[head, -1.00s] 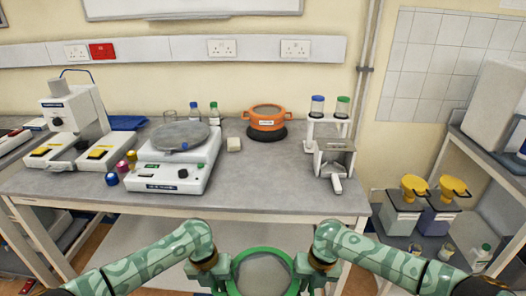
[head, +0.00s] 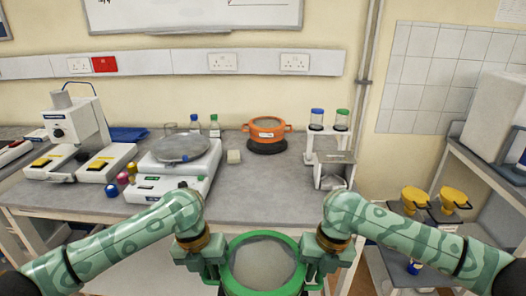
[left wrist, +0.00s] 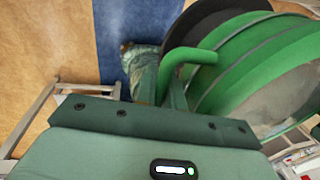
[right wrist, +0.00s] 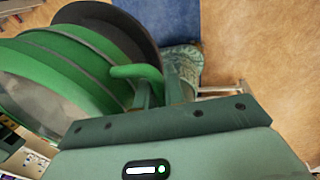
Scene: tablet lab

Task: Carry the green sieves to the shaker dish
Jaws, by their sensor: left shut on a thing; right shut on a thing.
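The green sieves (head: 243,243) are a stack of round green rings with a grey mesh top, held level in front of the bench. In the left wrist view the stack (left wrist: 225,65) shows several rings and a dark bottom part. My left gripper (head: 212,273) is shut on the left side handle. My right gripper (head: 314,270) is shut on the right handle, which also shows in the right wrist view (right wrist: 135,72). The shaker dish (head: 180,147) is a wide, grey, round dish on a white machine (head: 162,187), and it looks empty.
An orange pot-like sieve (head: 265,130) sits on a black disc behind. A white rack (head: 333,160) with two capped jars stands to its right. Small coloured pots (head: 123,178) and a microscope-like device (head: 72,130) stand left. The bench front (head: 262,205) is clear.

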